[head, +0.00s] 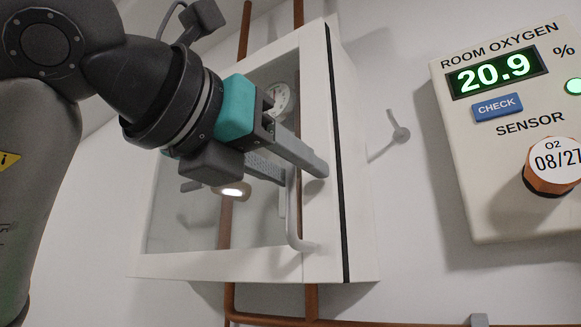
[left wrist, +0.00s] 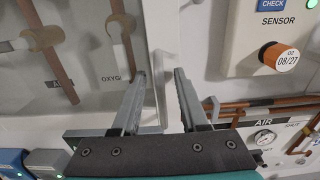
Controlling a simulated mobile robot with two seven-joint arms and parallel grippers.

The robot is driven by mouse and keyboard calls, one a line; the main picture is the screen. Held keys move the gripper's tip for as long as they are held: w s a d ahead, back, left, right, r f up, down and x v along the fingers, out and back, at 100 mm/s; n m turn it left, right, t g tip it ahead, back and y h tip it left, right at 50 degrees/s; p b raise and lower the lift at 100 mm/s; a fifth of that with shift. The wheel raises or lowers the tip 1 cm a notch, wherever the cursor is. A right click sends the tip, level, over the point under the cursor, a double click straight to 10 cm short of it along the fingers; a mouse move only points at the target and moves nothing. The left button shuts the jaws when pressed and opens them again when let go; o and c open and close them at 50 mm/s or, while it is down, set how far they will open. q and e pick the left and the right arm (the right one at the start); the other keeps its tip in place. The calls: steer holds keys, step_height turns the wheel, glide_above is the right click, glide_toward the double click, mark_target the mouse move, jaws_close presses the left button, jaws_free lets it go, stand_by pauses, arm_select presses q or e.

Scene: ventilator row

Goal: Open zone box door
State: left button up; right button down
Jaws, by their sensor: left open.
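The zone box (head: 360,190) is a white wall box with a glazed door (head: 322,110). The door looks shut, with an even dark seam along its right edge. A pale grey bar handle (head: 294,225) stands upright on the door's right frame. My left gripper (head: 298,174) is open at the handle, its fingers hiding the handle's upper part in the head view. In the left wrist view the handle (left wrist: 161,90) shows between the two spread fingers (left wrist: 160,76); I cannot tell whether either touches it. My right gripper is in neither view.
A room oxygen panel (head: 480,150) with an orange sensor (head: 553,178) is on the wall to the right. A small wall hook (head: 400,134) sits between box and panel. Copper pipes (head: 270,303) run below. Behind the glass are a gauge (head: 280,99) and valve levers (left wrist: 42,38).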

arm_select(q)
jaws_close()
stand_by(0.3)
stand_by(1.2)
